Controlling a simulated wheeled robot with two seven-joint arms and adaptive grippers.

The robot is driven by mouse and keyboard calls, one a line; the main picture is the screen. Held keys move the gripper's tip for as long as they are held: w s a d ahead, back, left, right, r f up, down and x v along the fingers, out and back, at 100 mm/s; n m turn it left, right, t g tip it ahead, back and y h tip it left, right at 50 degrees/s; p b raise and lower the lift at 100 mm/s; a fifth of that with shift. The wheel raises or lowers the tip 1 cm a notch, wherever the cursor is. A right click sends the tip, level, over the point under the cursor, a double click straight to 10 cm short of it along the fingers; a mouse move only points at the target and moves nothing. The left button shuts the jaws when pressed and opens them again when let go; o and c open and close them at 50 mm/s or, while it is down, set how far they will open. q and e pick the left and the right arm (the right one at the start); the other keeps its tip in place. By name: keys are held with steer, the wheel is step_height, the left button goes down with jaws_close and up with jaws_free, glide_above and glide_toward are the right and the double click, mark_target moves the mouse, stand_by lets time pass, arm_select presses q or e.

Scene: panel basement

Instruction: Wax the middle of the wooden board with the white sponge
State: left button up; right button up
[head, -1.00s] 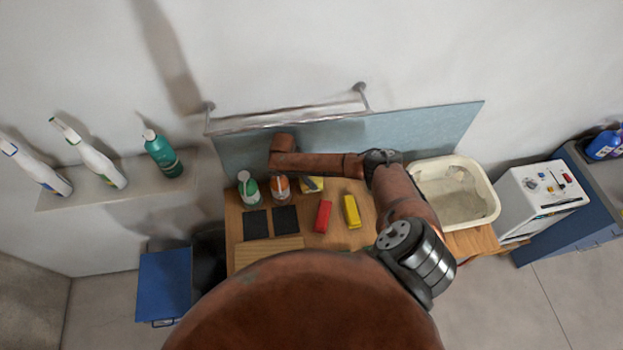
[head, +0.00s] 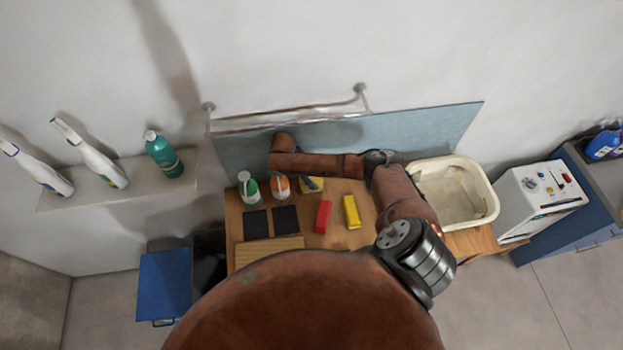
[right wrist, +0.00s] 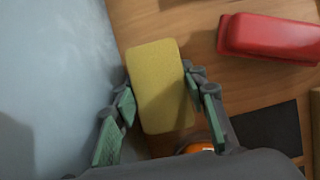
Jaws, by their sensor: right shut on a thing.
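A yellow sponge (right wrist: 160,85) stands out between the two fingers of my right gripper (right wrist: 161,92) in the right wrist view, and the gripper is shut on it. In the head view the sponge (head: 305,185) shows only partly beside my forearm, right of the orange-and-white bottle. The fingers are mostly hidden there. A light, ridged wooden board (head: 268,250) lies at the table's front left, its front covered by my own body. I see no sponge that looks white. My left gripper is not in view.
A cream basin (head: 490,200) stands right. A blue-grey panel (head: 435,130) stands behind.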

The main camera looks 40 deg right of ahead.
mark_target(311, 178)
step_height(311, 178, up, 2)
steer(key=shift+r+p, duration=0.2)
steer(key=shift+p, duration=0.85)
steer(key=shift+r, duration=2.2)
